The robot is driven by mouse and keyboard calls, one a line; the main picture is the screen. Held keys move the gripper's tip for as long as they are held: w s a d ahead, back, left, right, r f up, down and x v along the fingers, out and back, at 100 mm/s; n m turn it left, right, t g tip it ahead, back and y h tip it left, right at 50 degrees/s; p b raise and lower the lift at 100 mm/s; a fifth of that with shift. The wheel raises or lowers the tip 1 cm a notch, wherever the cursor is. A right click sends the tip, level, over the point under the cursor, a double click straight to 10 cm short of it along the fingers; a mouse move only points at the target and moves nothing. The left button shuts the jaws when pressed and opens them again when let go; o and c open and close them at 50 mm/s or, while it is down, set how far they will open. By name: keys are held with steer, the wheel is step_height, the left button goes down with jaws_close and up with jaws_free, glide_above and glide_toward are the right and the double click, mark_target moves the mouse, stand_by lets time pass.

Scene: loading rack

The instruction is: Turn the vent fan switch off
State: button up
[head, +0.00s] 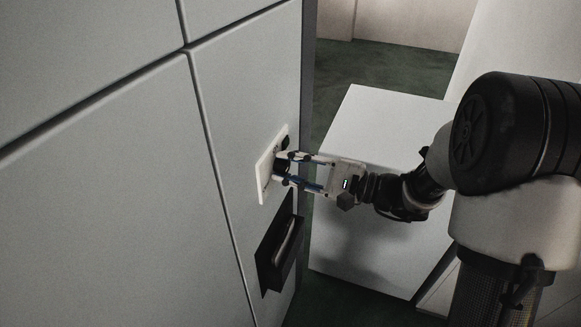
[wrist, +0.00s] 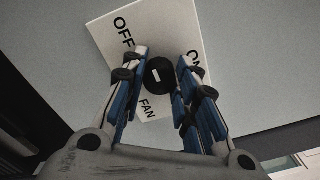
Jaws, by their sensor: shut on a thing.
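The fan switch is a white plate (head: 262,185) on the grey wall panel, with a round black knob (wrist: 158,76) in its middle. In the wrist view the plate (wrist: 182,22) looks tilted, with OFF at the upper left, ON at the right and FAN below. The knob has a short white mark, roughly upright in the picture; I cannot tell which word it points at. My gripper (head: 284,166) reaches the plate from the right. In the wrist view its blue-padded fingers (wrist: 164,66) are shut on the knob, one on each side. They cover part of ON.
A dark open holder (head: 268,264) with a pale thing in it sticks out of the panel just below the plate. A white box-like surface (head: 365,125) stands under and behind my arm. Dark green floor shows beyond it.

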steer(key=o, duration=1.1)
steer(key=shift+c, duration=0.2)
steer(key=v, duration=1.2)
steer(key=shift+a, duration=0.1)
